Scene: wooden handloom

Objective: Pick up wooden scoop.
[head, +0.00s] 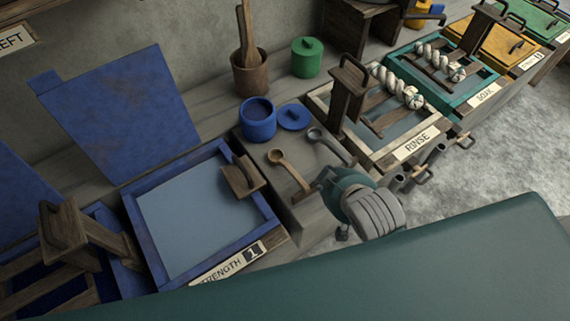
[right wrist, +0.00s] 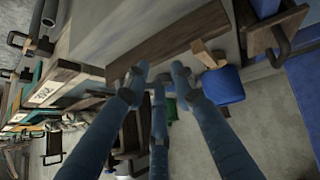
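The wooden scoop (head: 290,170) lies on the grey counter between the blue-framed tray and the RINSE vat, its bowl toward the back and its handle toward the front edge. A grey scoop (head: 330,145) lies to its right. My right gripper (head: 338,186) is at the counter's front edge, close to the handle end; whether they touch is unclear. In the right wrist view my right gripper's three blue fingers (right wrist: 157,84) are extended and apart, with nothing held between them. A light-brown wooden piece (right wrist: 206,54), perhaps the scoop, shows beyond them. My left gripper is not in view.
A blue pot (head: 258,120) and its blue lid (head: 293,117) sit behind the scoops. The blue-framed tray (head: 152,245) with a wooden paddle (head: 241,178) is to the left. The RINSE vat (head: 418,146) with wooden handles is to the right. A green jar (head: 306,58) stands behind.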

